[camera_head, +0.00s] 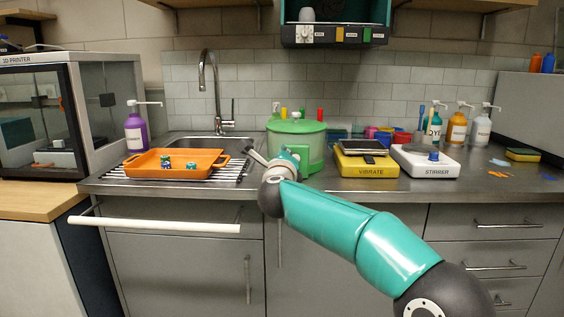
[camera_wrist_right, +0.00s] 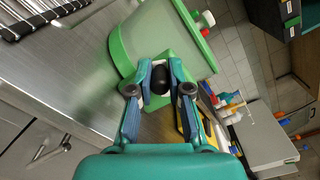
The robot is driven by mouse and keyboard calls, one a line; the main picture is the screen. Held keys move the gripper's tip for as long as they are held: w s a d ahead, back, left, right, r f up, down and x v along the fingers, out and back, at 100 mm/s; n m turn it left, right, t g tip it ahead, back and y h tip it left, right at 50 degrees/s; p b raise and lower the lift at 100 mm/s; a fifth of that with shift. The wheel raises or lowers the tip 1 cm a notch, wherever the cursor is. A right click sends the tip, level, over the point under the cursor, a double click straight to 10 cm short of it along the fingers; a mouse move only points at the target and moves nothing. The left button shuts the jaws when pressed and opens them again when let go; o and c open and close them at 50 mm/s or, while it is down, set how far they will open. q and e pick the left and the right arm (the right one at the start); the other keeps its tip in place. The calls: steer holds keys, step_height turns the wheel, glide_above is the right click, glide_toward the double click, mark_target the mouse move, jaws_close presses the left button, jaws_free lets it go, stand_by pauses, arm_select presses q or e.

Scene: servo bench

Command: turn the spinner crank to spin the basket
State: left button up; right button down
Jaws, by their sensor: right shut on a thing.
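The green spinner (camera_head: 312,140) with its lid stands on the counter behind the end of my right arm. It also shows in the right wrist view (camera_wrist_right: 122,48), tilted by the camera. My right gripper (camera_wrist_right: 160,82) is shut on the dark rounded crank knob (camera_wrist_right: 160,76) at the spinner's side. The basket inside is hidden by the spinner's wall and lid. My left gripper is not in view.
An orange tray (camera_head: 150,172) with small items sits on a rack to the left, in front of the sink tap (camera_head: 205,85). The yellow vibrate device (camera_head: 366,170) and white stirrer (camera_head: 428,168) stand right of the spinner. Pump bottles (camera_head: 457,132) stand further right.

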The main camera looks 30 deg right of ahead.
steer(key=shift+d+f+m, duration=0.1)
steer(key=shift+d+m, duration=0.2)
steer(key=c, duration=1.1)
jaws_free()
steer(key=shift+a, duration=0.1)
steer(key=shift+s+a, duration=0.1)
steer(key=shift+s, duration=0.05)
steer(key=shift+s+a, duration=0.15)
steer(key=shift+s, duration=0.05)
steer(key=v, duration=1.1)
steer(key=shift+s+f, duration=0.1)
